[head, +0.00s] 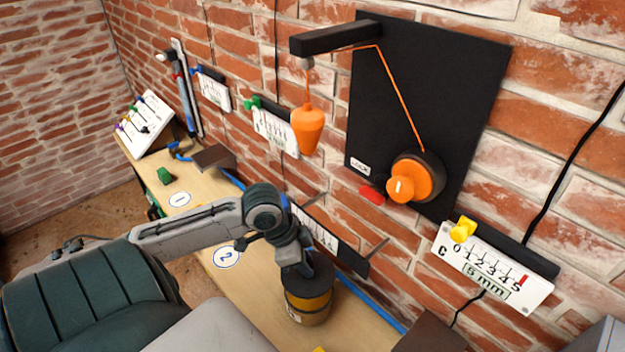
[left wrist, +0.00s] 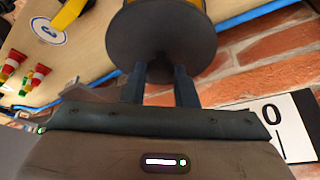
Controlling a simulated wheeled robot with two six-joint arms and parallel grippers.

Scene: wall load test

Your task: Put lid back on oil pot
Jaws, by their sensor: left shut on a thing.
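The oil pot (head: 308,303) is an amber-orange round pot with a label, on the wooden bench at the foot of the brick wall. My left gripper (head: 306,266) is directly above it, pointing down. In the left wrist view the gripper (left wrist: 160,82) is shut on the dark round lid (left wrist: 160,42), with a finger on each side of its middle. A bit of orange pot (left wrist: 162,4) shows past the lid's edge. The lid is over the pot's top; I cannot tell whether it touches the rim. My right gripper is not in view.
A black board (head: 420,100) on the wall carries an orange plumb weight (head: 307,130) on a cord and an orange knob (head: 402,187). A scale marked C (head: 492,270) is at right. Numbered discs (head: 227,257) mark the bench. A dark box (head: 430,334) stands right of the pot.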

